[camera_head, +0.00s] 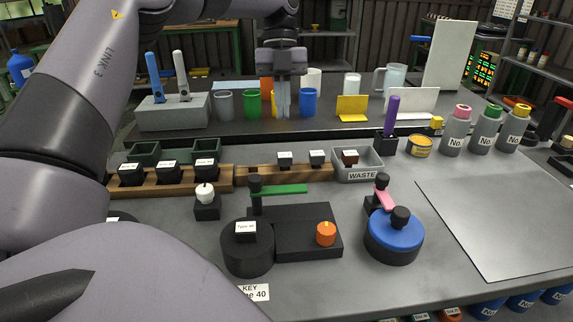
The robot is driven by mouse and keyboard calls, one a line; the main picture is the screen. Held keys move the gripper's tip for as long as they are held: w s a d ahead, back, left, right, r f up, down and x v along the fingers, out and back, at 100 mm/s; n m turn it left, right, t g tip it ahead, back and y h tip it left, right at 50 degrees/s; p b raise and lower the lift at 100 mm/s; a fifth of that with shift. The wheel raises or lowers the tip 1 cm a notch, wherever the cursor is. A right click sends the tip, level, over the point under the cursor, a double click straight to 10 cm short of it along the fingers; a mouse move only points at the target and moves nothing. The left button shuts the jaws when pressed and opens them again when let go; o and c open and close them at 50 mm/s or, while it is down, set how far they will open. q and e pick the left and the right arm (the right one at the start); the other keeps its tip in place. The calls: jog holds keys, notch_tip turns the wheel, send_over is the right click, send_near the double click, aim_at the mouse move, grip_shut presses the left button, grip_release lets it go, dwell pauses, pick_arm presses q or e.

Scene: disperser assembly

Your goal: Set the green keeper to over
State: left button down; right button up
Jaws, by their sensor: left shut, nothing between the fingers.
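The green keeper (285,189) is a flat green bar on a black post with a knob, at the back of a black block (292,242). It points right from the post, along the block's back edge. A round black holder with a "Type 40" piece (246,231) stands at the block's left end. An orange knob (326,233) sits on the block's right part. My left gripper (283,112) hangs pointing down, shut and empty, beyond the keeper, in front of the row of coloured cups. My right gripper is not in view.
A blue-topped round device with a pink bar (396,234) stands to the right. A white-topped piece (205,194) stands left of the keeper. Wooden racks (272,174) and a WASTE bin (357,164) lie behind. A grey sheet (500,225) covers the clear right side.

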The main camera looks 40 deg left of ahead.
aim_at(278, 195)
pick_arm(q)
jog(key=shift+f, duration=0.1)
jog(key=s+d+f, duration=0.4)
jog(key=d+f, duration=0.2)
jog(key=f, duration=0.3)
jog(key=shift+s, duration=0.4)
dwell(0.4)
